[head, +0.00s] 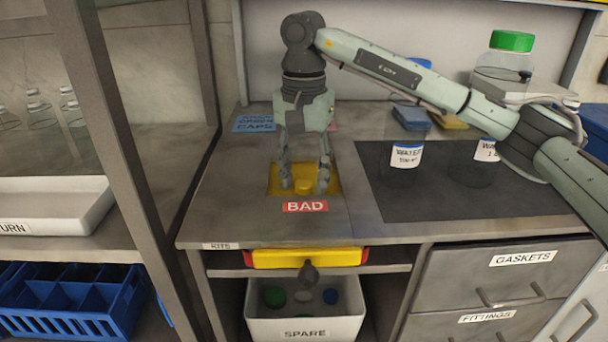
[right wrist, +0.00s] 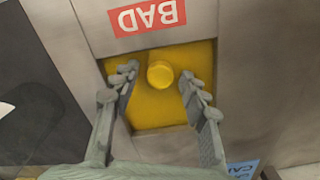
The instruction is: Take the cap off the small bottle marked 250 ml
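No label that I can read clearly says 250 ml. A clear bottle with a WATER label (head: 407,155) stands on the dark mat; its smaller print is hard to read. Another labelled bottle (head: 482,165) stands to its right, partly behind my right arm. A large clear bottle with a green cap (head: 512,42) stands at the back right. My right gripper (head: 305,188) points down over the yellow BAD square, fingers spread and empty. A round yellow cap (right wrist: 160,74) lies on the square between and beyond the fingertips, touching neither. My left gripper is out of view.
The BAD label (head: 305,206) is at the front of the square. A blue caps label (head: 254,123) lies behind. A SPARE bin (head: 305,333) with caps is below the counter. The dark mat (head: 410,200) is clear in front of the bottles.

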